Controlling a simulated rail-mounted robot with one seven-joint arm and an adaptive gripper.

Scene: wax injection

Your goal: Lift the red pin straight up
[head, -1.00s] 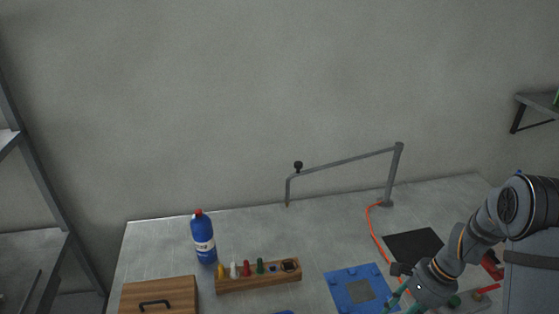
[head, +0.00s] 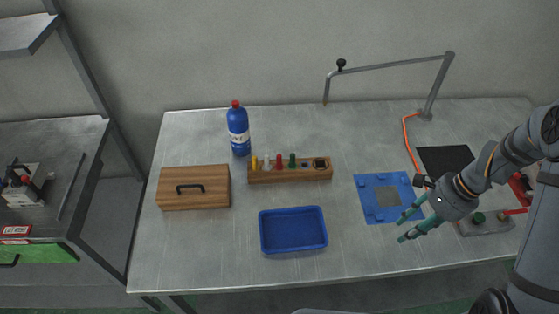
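The red pin (head: 279,161) stands upright in a wooden rack (head: 290,176) at the back middle of the metal table. A white pin (head: 266,162) stands to its left and a green pin (head: 292,160) to its right. A yellow pin (head: 254,163) is at the rack's left end. My gripper (head: 404,228) is well to the right of the rack, over the table near the blue plate. Its two teal fingers are spread apart with nothing between them.
A blue bottle (head: 238,132) stands close behind the rack's left end. A wooden box (head: 194,188) with a black handle is left, a blue tray (head: 293,231) in front. A blue plate (head: 384,197) lies right of the rack. A grey jointed stand (head: 400,63) rises at the back right.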

